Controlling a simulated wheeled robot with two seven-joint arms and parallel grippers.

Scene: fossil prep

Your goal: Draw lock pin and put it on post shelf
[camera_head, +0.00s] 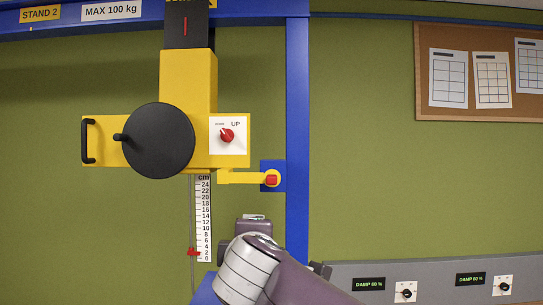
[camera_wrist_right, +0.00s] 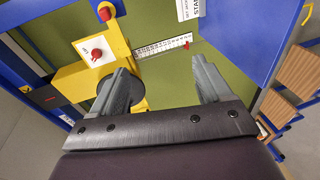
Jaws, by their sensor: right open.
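A red pin head (camera_head: 271,180), which looks like the lock pin, sits at the end of a yellow bracket (camera_head: 240,177) against a blue plate on the blue post (camera_head: 297,130). It also shows at the top of the right wrist view (camera_wrist_right: 105,13). My right gripper (camera_wrist_right: 163,75) is open and empty, its two grey fingers wide apart, away from the pin. In the head view my right arm (camera_head: 250,268) is below the pin, and its fingers cannot be made out. No post shelf can be clearly told apart. My left gripper is not in view.
The yellow hoist body (camera_head: 188,80) carries a black wheel (camera_head: 158,140), a black handle (camera_head: 88,140) and a red UP switch (camera_head: 227,135). A centimetre scale (camera_head: 204,220) with a red pointer (camera_head: 193,252) hangs below. A grey panel (camera_head: 440,275) runs along the right wall.

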